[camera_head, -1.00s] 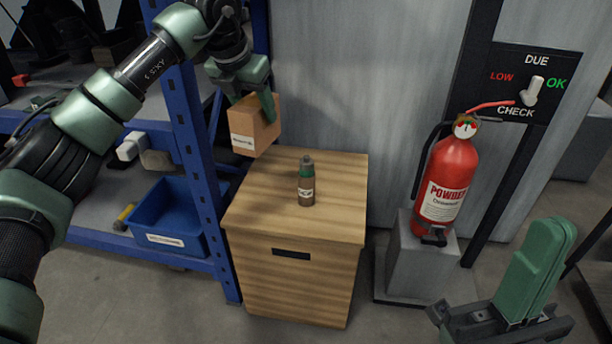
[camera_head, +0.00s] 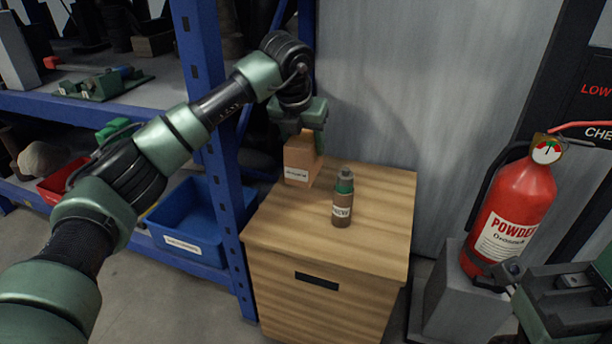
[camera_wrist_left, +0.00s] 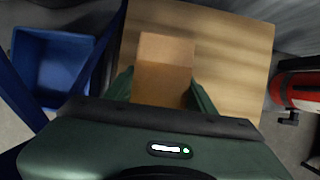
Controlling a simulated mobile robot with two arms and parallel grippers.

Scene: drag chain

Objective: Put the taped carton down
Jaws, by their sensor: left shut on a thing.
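The taped carton (camera_head: 299,162) is a small brown box with a white label. It is upright over the back left part of the wooden cabinet top (camera_head: 385,205). I cannot tell whether its base touches the wood. My left gripper (camera_head: 304,132) is above it and shut on it. In the left wrist view the carton (camera_wrist_left: 164,62) sits between the two green fingers of the left gripper (camera_wrist_left: 162,92). My right gripper (camera_head: 565,295) is partly in view at the lower right, in front of the extinguisher; its jaws are not clear.
A brown bottle with a green neck (camera_head: 342,205) stands on the cabinet, right of the carton. A blue shelf post (camera_head: 222,150) and blue bin (camera_head: 190,222) are at left. A red extinguisher (camera_head: 512,215) stands on a grey block (camera_head: 450,300). The cabinet's front right top is clear.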

